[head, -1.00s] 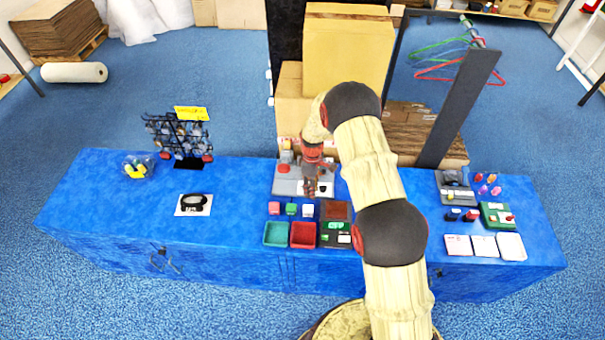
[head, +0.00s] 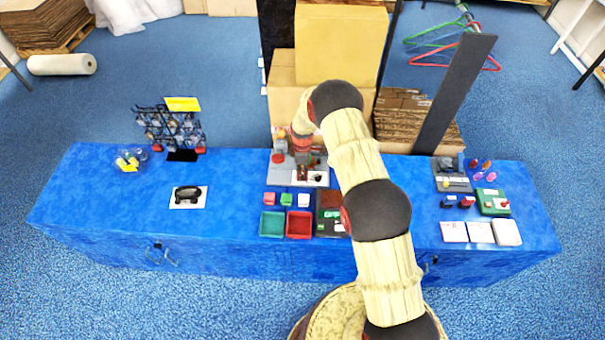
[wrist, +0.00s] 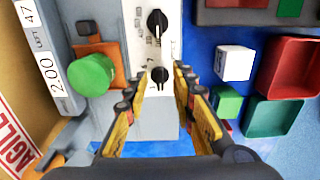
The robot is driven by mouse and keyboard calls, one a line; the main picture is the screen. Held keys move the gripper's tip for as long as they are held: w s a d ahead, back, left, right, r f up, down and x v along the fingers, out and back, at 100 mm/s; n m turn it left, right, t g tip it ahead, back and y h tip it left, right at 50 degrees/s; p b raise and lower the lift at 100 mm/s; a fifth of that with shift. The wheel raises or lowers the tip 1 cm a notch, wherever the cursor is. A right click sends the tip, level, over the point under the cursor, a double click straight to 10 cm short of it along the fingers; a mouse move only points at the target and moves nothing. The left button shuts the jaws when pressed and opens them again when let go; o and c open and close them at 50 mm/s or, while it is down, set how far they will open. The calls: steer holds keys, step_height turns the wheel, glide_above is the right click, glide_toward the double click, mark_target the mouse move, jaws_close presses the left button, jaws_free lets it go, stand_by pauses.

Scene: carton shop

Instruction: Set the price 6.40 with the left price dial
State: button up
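The price device (head: 283,172) is a grey unit on the blue counter. In the wrist view its white panel (wrist: 143,50) carries two black dials. The lower dial in that view (wrist: 160,75) is the left price dial, judging by the trays' order in both views. The other dial (wrist: 157,22) is above it. In the head view my gripper (head: 303,172) is over the device, partly hidden.
A green knob (wrist: 92,75) on an orange base stands close to the fingers. A white block (wrist: 234,63), a green block (wrist: 226,102), a red tray (wrist: 290,68) and a green tray (wrist: 272,116) lie alongside. Cartons (head: 340,45) stand behind the counter.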

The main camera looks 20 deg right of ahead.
steer(key=shift+f, duration=0.45)
jaws_close()
stand_by(0.4)
